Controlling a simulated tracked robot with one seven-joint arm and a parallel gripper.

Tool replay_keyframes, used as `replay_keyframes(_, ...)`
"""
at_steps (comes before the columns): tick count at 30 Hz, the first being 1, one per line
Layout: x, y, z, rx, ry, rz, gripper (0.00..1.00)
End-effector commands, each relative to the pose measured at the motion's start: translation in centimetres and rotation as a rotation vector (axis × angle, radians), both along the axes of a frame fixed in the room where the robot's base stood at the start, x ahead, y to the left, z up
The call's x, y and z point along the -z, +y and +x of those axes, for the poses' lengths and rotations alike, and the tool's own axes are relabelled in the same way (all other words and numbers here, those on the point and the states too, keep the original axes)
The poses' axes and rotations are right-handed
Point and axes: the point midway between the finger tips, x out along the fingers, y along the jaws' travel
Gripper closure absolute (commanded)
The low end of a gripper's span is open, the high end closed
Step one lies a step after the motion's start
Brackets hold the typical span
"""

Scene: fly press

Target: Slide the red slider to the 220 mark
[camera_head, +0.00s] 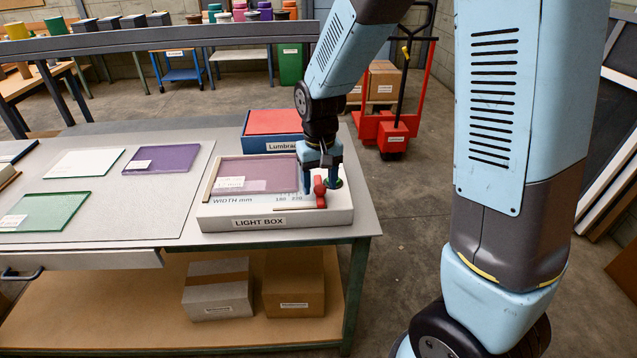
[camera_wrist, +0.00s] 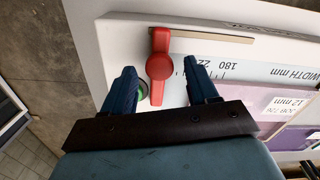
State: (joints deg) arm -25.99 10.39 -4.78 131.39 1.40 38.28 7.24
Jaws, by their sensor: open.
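The red slider (camera_head: 320,192) is at the right end of the width scale on the white light box (camera_head: 220,222). In the wrist view the slider (camera_wrist: 160,68) is a long red handle with a round hub. The printed 180 and 220 (camera_head: 297,227) lie to the left of the slider in the head view; the slider stands beyond the 220 label. My gripper (camera_head: 322,182) is low over the box's right end. In the wrist view my open gripper (camera_wrist: 160,82) has one finger on each side of the slider, with gaps visible. Actual contact cannot be told.
A green round part (camera_wrist: 141,90) is beside the slider, partly behind a finger. A pink glass sheet (camera_head: 255,173) lies on the light box. A blue box with a red top (camera_head: 272,124) stands behind. Purple (camera_head: 162,158) and green (camera_head: 45,211) sheets lie left.

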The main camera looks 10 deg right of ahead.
Motion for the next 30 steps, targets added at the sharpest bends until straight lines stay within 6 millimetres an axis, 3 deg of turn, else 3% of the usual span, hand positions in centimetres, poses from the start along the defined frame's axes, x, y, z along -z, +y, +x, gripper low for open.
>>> replay_keyframes(12, 0.63, 0.03, -0.01, -0.001, -0.001, 0.0, 0.43)
replay_keyframes(30, 0.6, 0.07, -0.03, -0.001, -0.001, 0.0, 1.0)
